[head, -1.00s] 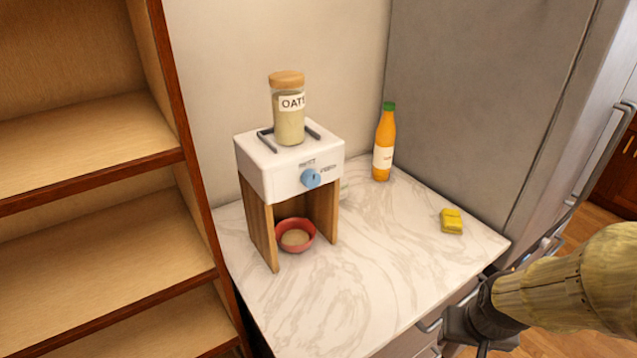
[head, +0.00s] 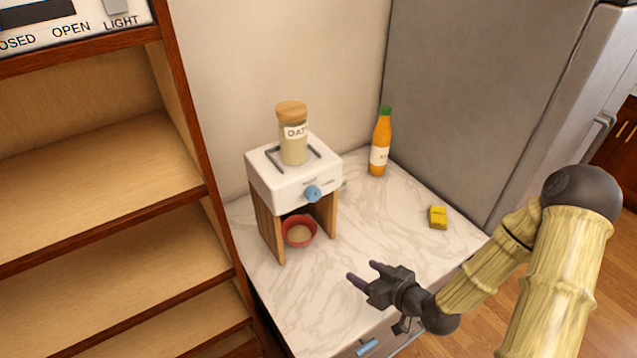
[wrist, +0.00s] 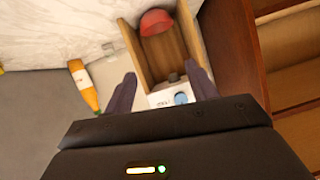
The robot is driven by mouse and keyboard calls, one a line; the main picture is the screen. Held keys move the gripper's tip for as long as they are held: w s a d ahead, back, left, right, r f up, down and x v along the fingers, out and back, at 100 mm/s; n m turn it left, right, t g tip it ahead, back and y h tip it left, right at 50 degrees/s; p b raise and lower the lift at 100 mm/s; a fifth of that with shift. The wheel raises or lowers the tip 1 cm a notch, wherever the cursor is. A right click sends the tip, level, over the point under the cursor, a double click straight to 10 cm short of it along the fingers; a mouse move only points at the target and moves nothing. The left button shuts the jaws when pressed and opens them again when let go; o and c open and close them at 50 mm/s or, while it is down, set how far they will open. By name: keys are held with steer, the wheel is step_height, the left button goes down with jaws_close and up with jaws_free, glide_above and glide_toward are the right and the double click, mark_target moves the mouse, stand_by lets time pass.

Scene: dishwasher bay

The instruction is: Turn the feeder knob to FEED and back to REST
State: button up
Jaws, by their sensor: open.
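The feeder (head: 272,187) is a white box on wooden side legs, standing on the marble counter. Its round blue knob (head: 313,193) is on the front face, with small labels too small to read. The knob also shows in the wrist view (wrist: 181,98).
An orange bottle (head: 380,143) with a green cap stands behind right of the feeder. A yellow block (head: 438,217) lies on the right of the counter (head: 390,210). Wooden shelves (head: 100,150) stand close on the left, a grey fridge (head: 470,100) on the right.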

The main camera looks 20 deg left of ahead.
step_height(320, 180, up, 9)
steer(key=a+m+t+y+p, duration=0.2)
steer(key=t+y+p, duration=0.1)
steer(key=t, duration=0.1)
steer(key=shift+r, duration=0.2)
steer(key=shift+w+a+f, duration=0.1)
steer(key=shift+w+a, duration=0.1)
steer(key=b+x, duration=0.5)
steer(key=b, duration=0.5)
steer(key=shift+w, duration=0.1)
steer(key=shift+a, duration=0.15)
